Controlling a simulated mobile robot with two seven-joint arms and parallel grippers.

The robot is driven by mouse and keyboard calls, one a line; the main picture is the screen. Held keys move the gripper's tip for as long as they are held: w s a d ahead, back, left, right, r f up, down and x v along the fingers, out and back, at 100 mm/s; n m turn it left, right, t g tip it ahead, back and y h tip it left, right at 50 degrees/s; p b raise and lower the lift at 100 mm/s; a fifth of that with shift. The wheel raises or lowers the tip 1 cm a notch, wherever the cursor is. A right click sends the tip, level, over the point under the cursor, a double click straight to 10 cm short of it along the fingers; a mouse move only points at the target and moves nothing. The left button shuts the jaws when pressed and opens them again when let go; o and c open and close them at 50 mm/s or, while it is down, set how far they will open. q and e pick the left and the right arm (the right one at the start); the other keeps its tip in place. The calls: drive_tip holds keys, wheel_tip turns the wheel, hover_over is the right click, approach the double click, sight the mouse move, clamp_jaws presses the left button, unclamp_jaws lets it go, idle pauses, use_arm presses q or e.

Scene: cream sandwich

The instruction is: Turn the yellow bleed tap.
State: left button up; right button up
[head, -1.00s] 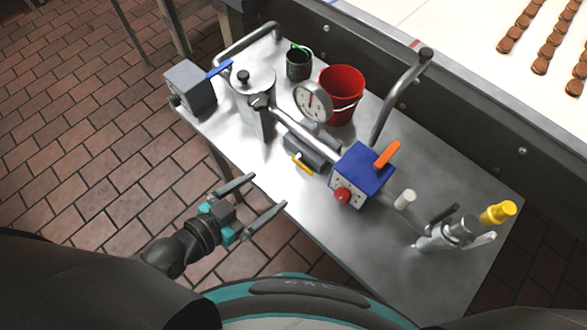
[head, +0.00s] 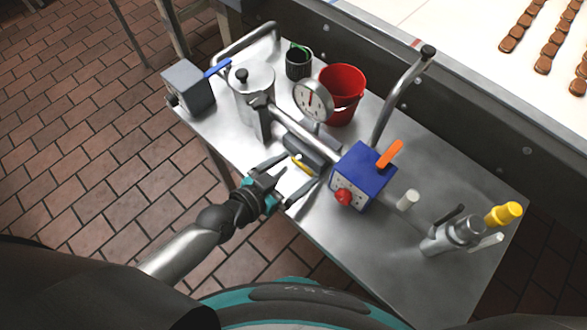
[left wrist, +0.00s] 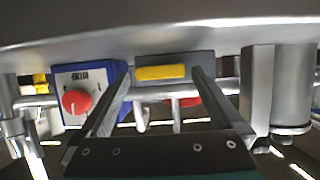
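The yellow bleed tap (head: 301,164) is a small yellow handle on the near side of a grey block (head: 304,148) below the metal pipe. In the left wrist view the tap (left wrist: 161,73) is a horizontal yellow bar. My left gripper (head: 303,168) is open, and its two fingers reach toward the tap from the near left, one to each side. In the left wrist view the tap lies between the fingers (left wrist: 161,78), with a gap on both sides; I cannot tell the remaining depth. My right gripper is not in view.
A blue box (head: 362,178) with a red knob (head: 343,197) and orange lever stands close to the right finger. A steel pot (head: 252,84), dial gauge (head: 312,100) and red bucket (head: 342,92) stand behind.

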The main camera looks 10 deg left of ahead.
use_arm(q)
drive_tip(key=c, duration=1.1)
drive_tip(key=shift+c, duration=0.2)
drive_tip(key=shift+w+a+r+n+h+b, duration=0.1)
drive_tip(key=shift+w+a+n+h+b, duration=0.1)
drive_tip(key=shift+n+h+b, duration=0.5)
drive_tip(key=n+b, duration=0.1)
drive_tip(key=b, duration=0.1)
drive_tip(key=n+g+h+b, duration=0.1)
drive_tip(key=b, duration=0.1)
drive_tip(key=n+b, duration=0.1)
drive_tip(key=b, duration=0.1)
drive_tip(key=shift+w+a+r+h+b, duration=0.15)
drive_tip(key=shift+a+r+h+b, duration=0.15)
drive_tip(key=shift+r+b, duration=0.15)
drive_tip(key=shift+b, duration=0.15)
drive_tip(key=o, duration=1.1)
drive_tip(key=shift+o, duration=0.3)
